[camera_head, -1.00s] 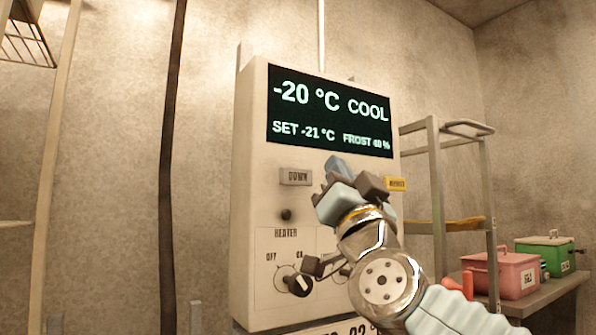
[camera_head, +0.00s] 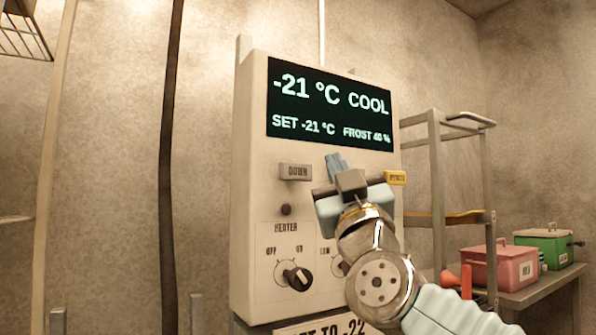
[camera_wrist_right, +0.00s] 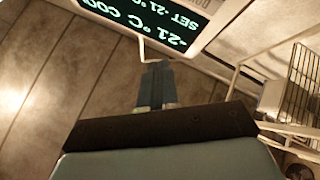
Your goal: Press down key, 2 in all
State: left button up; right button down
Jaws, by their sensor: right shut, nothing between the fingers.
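The grey DOWN key (camera_head: 296,172) is on the pale control panel (camera_head: 252,130), below the left part of its dark display (camera_head: 330,105). The display reads -21 °C, COOL, SET -21 °C and FROST 40 %. My right gripper (camera_head: 335,162) is in front of the panel, to the right of the DOWN key in the picture and apart from it. In the right wrist view, the shut fingers (camera_wrist_right: 155,85) show below the display (camera_wrist_right: 165,18). My left gripper is out of view.
A yellow key (camera_head: 396,178) sits at the panel's right edge. Below DOWN are a dark round button (camera_head: 286,210) and a heater knob (camera_head: 297,278). A sign below, partly hidden, ends in "TO -22". A metal rack, a pink box (camera_head: 500,266) and a green box (camera_head: 550,248) stand right.

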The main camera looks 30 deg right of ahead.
aim_at(307, 176)
jog(key=shift+w+a+p, duration=0.2)
jog(key=shift+w+p, duration=0.35)
jog(key=shift+w, duration=1.4)
jog(key=shift+w+a+p, duration=0.15)
jog(key=shift+w+p, duration=0.35)
jog(key=shift+w, duration=1.4)
jog(key=shift+w, duration=0.4)
jog(key=shift+w+p, duration=0.5)
jog(key=shift+s, duration=0.15)
jog(key=shift+s+f+b, duration=0.1)
jog(key=shift+s+b, duration=0.25)
jog(key=shift+s, duration=0.4)
